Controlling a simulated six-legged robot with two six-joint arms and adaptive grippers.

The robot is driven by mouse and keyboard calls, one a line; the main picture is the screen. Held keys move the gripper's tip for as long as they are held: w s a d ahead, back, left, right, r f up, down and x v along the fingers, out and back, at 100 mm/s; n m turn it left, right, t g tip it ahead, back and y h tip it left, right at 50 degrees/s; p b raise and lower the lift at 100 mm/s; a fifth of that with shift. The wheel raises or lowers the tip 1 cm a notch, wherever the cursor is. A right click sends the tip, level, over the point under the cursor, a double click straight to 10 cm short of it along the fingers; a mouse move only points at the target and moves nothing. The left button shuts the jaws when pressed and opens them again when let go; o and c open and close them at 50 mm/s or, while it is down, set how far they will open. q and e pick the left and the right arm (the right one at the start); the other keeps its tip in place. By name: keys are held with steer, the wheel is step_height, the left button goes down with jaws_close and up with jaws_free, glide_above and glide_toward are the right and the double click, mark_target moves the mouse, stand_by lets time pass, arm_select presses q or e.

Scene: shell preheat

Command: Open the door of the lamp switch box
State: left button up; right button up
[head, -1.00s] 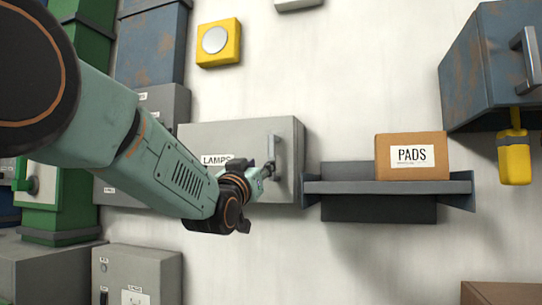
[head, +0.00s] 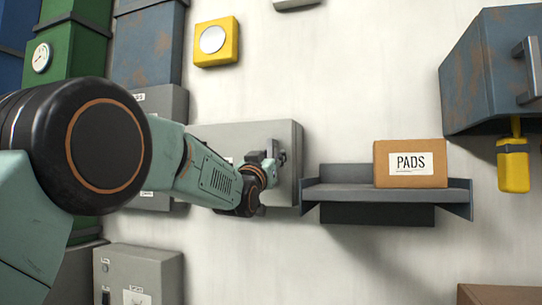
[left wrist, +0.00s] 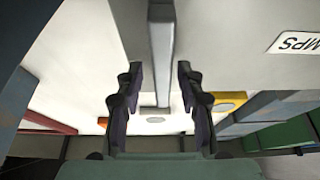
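The lamp switch box (head: 240,135) is a grey box on the wall, and its door looks shut. Its LAMPS label is mostly hidden behind my left arm; part of it shows at the right of the left wrist view (left wrist: 297,42). The upright bar handle (head: 281,150) is near the door's right edge. My left gripper (head: 270,163) is at the handle. In the left wrist view the gripper (left wrist: 160,88) is open, with one finger on each side of the handle (left wrist: 161,50) and gaps visible on both sides. My right gripper is not in view.
A shelf (head: 330,190) with a PADS carton (head: 408,163) is just right of the lamp box. A rusty blue cabinet (head: 490,75) and a yellow hanging piece (head: 513,165) are farther right. A yellow button box (head: 216,42) is above. Grey boxes stand at lower left.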

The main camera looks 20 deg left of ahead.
arm_select(q)
steer(key=shift+d, duration=0.1)
steer(key=shift+c, duration=0.3)
steer(key=shift+a, duration=0.4)
steer(key=c, duration=0.4)
steer(key=shift+d, duration=0.2)
jaws_close()
